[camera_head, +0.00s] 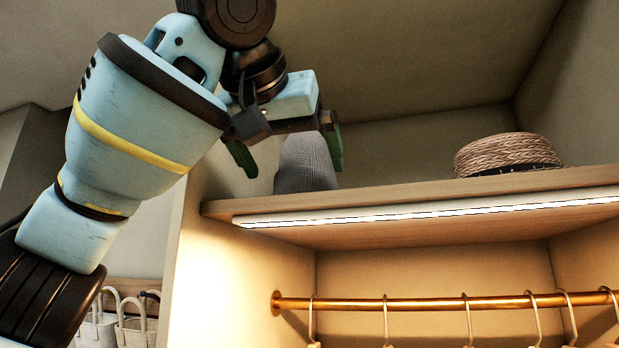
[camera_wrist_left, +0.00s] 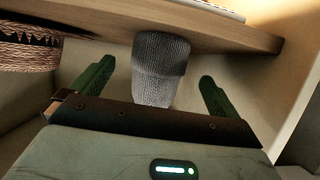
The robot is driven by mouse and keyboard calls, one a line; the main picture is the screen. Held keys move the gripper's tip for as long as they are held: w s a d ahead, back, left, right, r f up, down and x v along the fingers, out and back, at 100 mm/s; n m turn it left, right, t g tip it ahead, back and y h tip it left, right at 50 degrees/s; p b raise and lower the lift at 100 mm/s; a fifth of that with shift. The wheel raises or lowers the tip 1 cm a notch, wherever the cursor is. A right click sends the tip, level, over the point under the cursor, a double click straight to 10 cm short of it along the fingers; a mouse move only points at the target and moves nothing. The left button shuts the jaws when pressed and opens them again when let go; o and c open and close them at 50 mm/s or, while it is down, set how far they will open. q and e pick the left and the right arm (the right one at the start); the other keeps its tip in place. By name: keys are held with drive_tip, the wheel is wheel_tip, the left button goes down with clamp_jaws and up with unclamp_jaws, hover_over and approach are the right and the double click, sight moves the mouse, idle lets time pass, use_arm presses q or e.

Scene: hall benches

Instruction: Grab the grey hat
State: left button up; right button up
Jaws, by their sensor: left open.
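The grey knitted hat (camera_head: 306,164) stands near the left end of the upper shelf (camera_head: 420,194). In the left wrist view the hat (camera_wrist_left: 160,68) shows between the two green fingers. My left gripper (camera_head: 291,158) is open, its fingers pointing down, one on each side of the hat in the head view. The hat's top is partly hidden behind the gripper in the head view. In the left wrist view my left gripper (camera_wrist_left: 154,88) has gaps between its fingers and the hat. My right gripper is not in view.
A brown woven hat or basket (camera_head: 507,154) sits on the shelf to the right. A lit strip (camera_head: 430,211) runs under the shelf's front edge. Below it a brass rail (camera_head: 430,303) carries several hangers. White bags (camera_head: 135,325) stand at lower left. The shelf between the hat and the woven item is clear.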

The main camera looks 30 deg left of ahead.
use_arm(q)
drive_tip(key=shift+r+x, duration=0.2)
drive_tip(key=shift+x, duration=2.3)
drive_tip(key=shift+s, duration=0.1)
drive_tip(key=c, duration=1)
drive_tip(key=shift+r, duration=0.15)
drive_tip(key=shift+r, duration=4.8)
